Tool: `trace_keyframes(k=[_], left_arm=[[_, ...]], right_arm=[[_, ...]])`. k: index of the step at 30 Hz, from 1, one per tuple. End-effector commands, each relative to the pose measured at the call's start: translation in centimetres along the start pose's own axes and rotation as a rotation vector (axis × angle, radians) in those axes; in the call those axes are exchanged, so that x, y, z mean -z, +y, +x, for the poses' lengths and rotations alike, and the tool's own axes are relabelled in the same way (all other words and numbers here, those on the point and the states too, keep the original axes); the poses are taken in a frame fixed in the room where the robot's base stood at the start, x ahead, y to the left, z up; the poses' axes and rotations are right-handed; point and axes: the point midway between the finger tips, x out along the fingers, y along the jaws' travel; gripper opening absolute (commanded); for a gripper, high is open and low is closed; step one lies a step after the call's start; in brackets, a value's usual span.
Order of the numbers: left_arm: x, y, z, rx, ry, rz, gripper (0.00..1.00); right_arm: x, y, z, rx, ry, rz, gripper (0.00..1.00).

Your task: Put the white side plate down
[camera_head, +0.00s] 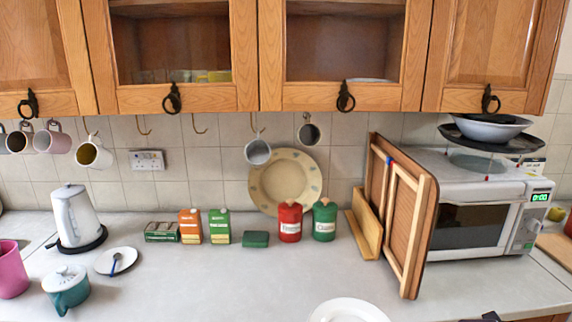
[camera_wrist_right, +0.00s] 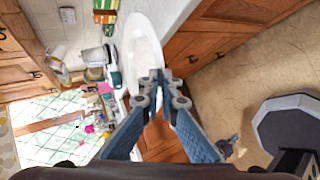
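The white side plate (camera_head: 348,311) shows at the bottom edge of the head view, face up and partly cut off, in front of the worktop's middle. In the right wrist view the plate (camera_wrist_right: 143,45) reaches away from my right gripper (camera_wrist_right: 159,80). The gripper's fingertips are close together at the plate's near rim, and it looks shut on that rim. The plate overlaps the worktop edge in this view; I cannot tell whether it touches the worktop. My left gripper is not seen in either view.
The grey worktop (camera_head: 200,290) has bare room left of the plate. A teal pot (camera_head: 66,288), a white saucer (camera_head: 116,262) and a kettle (camera_head: 76,216) stand at left. Red (camera_head: 289,222) and green (camera_head: 324,220) canisters stand behind. Wooden boards (camera_head: 405,220) and a microwave (camera_head: 475,215) stand at right.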

Motion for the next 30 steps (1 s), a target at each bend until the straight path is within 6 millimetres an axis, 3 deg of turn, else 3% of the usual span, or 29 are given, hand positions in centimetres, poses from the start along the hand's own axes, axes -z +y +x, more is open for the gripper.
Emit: trace_keyframes(k=[3,9,30], left_arm=[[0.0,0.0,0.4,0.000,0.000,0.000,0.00],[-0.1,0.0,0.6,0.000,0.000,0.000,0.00],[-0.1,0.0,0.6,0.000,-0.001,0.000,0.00]], right_arm=[[1.8,-1.2,-0.7,0.006,0.026,-0.025,0.00],[3.3,-1.8,-1.4,0.010,0.047,-0.054,0.00],[3.4,-1.7,-1.6,0.004,0.048,-0.059,0.00]])
